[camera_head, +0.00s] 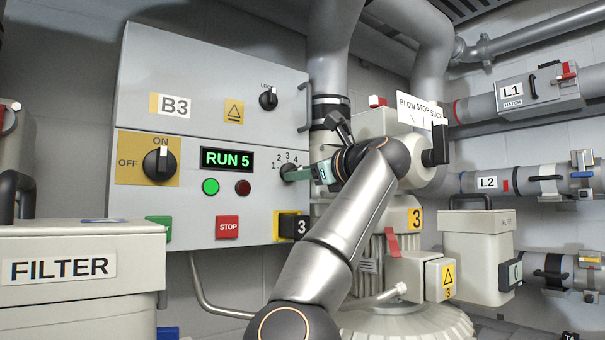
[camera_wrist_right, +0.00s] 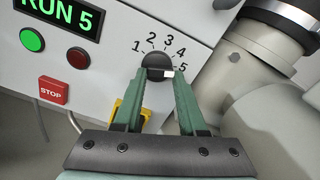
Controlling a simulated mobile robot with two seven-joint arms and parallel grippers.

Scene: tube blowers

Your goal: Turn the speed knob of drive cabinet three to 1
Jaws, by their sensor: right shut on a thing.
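The grey drive cabinet (camera_head: 210,75) carries a lit green display reading RUN 5 (camera_head: 227,159). Its black speed knob (camera_wrist_right: 154,61) sits under a dial numbered 1 to 5. The knob's white pointer mark (camera_wrist_right: 168,73) is at the lower right, by the 5. My right gripper (camera_head: 291,174) reaches the dial from the right in the head view and hides most of the knob. In the right wrist view its green fingers (camera_wrist_right: 163,84) are shut on the knob, one on each side. My left gripper is not in view.
The cabinet face also holds an OFF/ON switch (camera_head: 158,163), a red STOP button (camera_head: 228,227) and a LOCK knob (camera_head: 268,98). A yellow-and-black box marked 3 (camera_head: 299,227) is just below the dial. Grey piping (camera_head: 329,65) stands close right of it.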

